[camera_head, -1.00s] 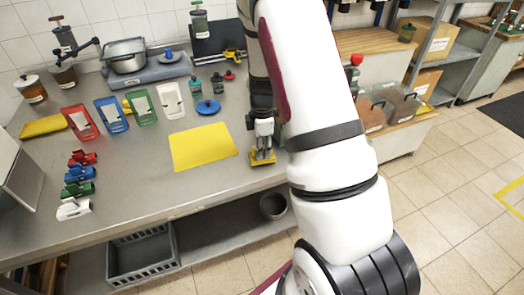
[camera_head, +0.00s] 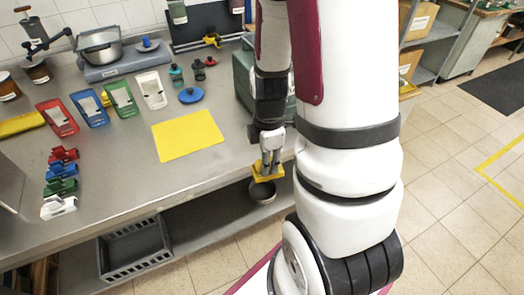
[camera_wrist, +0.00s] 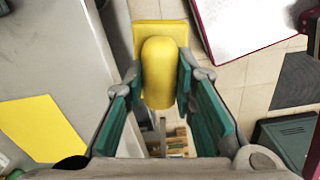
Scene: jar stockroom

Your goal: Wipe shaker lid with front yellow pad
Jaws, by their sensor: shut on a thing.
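My gripper (camera_head: 268,160) is shut on a yellow pad (camera_head: 268,173). In the wrist view the pad (camera_wrist: 150,35) has a rounded yellow handle (camera_wrist: 159,70) between the teal finger faces. The pad is held in the air at the counter's front edge, over the floor side. Small shakers stand at the back of the counter: one with a teal top (camera_head: 176,74), one dark (camera_head: 198,71), one with a red top (camera_head: 211,61). A blue round lid (camera_head: 191,96) lies in front of them. I cannot tell which lid is the shaker lid.
A yellow mat (camera_head: 188,136) lies on the grey counter (camera_head: 140,180), also in the wrist view (camera_wrist: 38,128). Coloured scoops and trays stand to the left. A green box (camera_head: 243,78) is partly hidden behind my arm.

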